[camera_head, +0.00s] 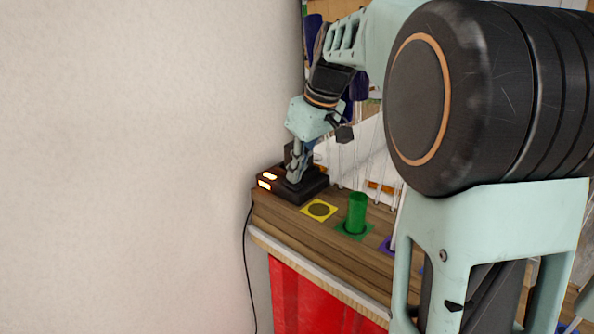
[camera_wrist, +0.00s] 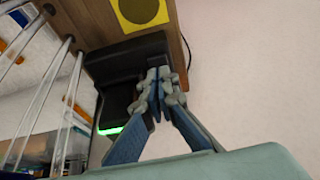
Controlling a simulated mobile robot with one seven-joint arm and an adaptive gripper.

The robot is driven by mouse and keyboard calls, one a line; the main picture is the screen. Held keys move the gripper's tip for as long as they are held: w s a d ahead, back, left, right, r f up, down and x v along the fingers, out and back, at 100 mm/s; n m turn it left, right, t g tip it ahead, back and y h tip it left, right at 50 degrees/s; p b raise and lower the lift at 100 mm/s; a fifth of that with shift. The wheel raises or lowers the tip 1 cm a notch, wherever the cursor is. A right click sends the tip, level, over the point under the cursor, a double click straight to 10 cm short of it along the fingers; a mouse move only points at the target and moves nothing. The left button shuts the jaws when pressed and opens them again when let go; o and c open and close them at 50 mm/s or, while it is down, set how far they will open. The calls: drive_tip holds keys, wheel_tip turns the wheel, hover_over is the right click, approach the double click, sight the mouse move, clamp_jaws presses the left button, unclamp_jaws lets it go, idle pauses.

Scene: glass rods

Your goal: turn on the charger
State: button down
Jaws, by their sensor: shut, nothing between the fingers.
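The charger (camera_head: 312,189) is a black box at the left end of the wooden counter, with orange-white lights glowing on its left side. In the wrist view the charger (camera_wrist: 118,64) shows as a dark stepped body, with a bright green light (camera_wrist: 110,130) on its raised part. My gripper (camera_head: 293,180) points down at the charger, its fingers shut and empty. In the wrist view the fingertips (camera_wrist: 160,76) overlap the charger's dark face. I cannot tell whether they touch it. The gripper hides part of the charger's top.
A yellow square with a dark disc (camera_head: 319,209) lies beside the charger. A green cylinder (camera_head: 357,209) stands on a green square, with a purple square (camera_head: 386,246) farther right. Thin glass rods (camera_wrist: 41,100) stand close by. A cable (camera_head: 245,265) hangs off the counter (camera_head: 290,220).

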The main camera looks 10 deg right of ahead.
drive_tip(key=v, duration=1.2)
